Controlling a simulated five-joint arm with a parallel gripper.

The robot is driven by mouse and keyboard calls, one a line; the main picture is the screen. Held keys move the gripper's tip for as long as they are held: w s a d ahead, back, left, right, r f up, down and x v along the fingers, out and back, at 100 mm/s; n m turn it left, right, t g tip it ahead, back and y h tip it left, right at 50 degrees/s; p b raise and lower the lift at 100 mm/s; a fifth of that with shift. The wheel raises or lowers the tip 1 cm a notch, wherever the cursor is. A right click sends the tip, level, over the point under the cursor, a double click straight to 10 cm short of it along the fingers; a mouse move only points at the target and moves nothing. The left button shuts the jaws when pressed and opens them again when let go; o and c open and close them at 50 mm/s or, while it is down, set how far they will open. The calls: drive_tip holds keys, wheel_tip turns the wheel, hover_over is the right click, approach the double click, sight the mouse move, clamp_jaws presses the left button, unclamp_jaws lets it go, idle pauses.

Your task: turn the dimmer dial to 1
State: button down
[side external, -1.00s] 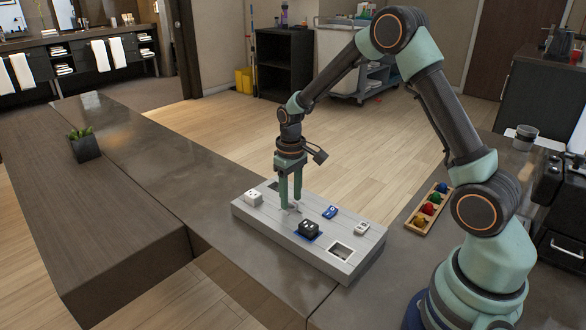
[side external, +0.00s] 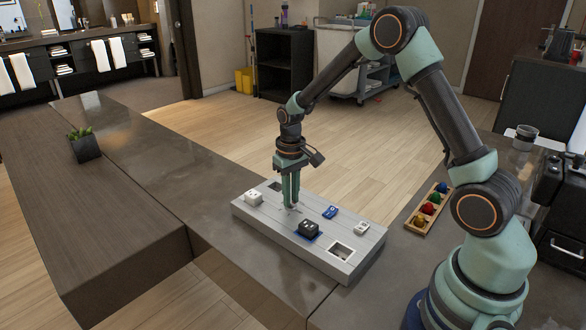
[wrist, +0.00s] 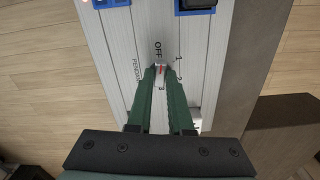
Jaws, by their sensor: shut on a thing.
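The dimmer dial (wrist: 160,70) is a small light knob with a red mark, on a pale grey panel (side external: 262,222). The printed OFF lies just beyond it in the wrist view, 1 to the right, and 3 shows between the fingers. The red mark appears to lie towards OFF, but it is too small to be sure. My gripper (side external: 291,207) points straight down over the panel. In the wrist view its green fingertips (wrist: 160,72) are shut on the dial from both sides. The fingers hide most of the dial in the side view.
The panel also carries a white block (side external: 253,198), a black block on blue (side external: 309,229), a blue piece (side external: 330,212), a small white piece (side external: 361,228) and a square opening (side external: 342,251). A wooden tray of coloured balls (side external: 416,222) lies to the right. The counter to the left is mostly clear.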

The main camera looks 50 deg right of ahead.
drive_tip(key=m, duration=0.5)
drive_tip(key=shift+m, duration=2.4)
drive_tip(key=c, duration=0.8)
unclamp_jaws()
drive_tip(key=shift+r, duration=0.15)
wheel_tip(320, 180, up, 12)
drive_tip(key=shift+f, duration=0.1)
